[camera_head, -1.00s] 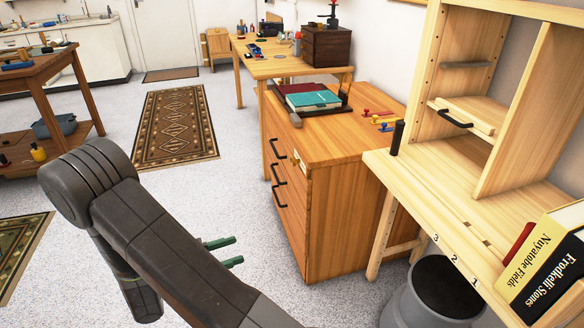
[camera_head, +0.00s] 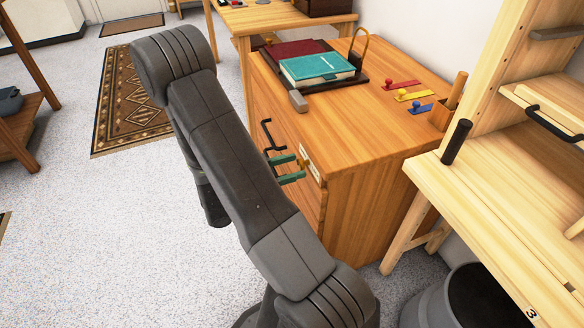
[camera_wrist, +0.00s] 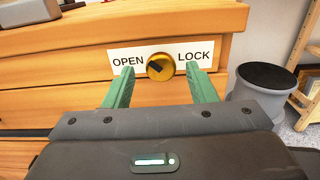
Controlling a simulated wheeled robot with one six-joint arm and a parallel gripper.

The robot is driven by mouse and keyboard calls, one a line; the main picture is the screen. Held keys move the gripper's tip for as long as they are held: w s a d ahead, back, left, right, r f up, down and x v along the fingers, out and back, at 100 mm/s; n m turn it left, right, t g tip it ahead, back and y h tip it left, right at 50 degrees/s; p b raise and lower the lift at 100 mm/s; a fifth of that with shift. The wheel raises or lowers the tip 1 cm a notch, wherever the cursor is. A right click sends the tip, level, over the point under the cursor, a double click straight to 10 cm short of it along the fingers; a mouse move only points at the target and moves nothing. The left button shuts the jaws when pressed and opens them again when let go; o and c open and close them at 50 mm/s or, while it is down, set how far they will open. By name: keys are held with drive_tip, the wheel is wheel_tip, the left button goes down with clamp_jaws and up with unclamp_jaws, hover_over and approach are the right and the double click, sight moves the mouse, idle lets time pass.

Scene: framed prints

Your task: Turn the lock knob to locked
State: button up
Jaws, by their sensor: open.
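The lock knob (camera_wrist: 160,67) is a round brass disc on the wooden cabinet's front, with a dark mark left of its centre, towards OPEN. It sits on a white label plate (camera_wrist: 125,60) reading OPEN at left and LOCK at right. In the head view the label plate (camera_head: 310,163) is at the cabinet's upper front edge, and the knob is small there. My gripper (camera_wrist: 159,69) is open, its green fingers on either side of the knob with gaps visible. In the head view my gripper (camera_head: 297,167) is close to the cabinet front. Whether the fingers touch it is unclear.
The wooden cabinet (camera_head: 350,140) has black drawer handles (camera_head: 267,135) near my gripper. On top are a teal book (camera_head: 318,68), a grey block (camera_head: 298,101) and coloured strips with knobs (camera_head: 408,95). A pale workbench (camera_head: 480,200) stands at right. Floor at left is open.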

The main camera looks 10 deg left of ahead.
drive_tip(key=shift+d, duration=0.25)
drive_tip(key=c, duration=0.9)
drive_tip(key=shift+c, duration=0.2)
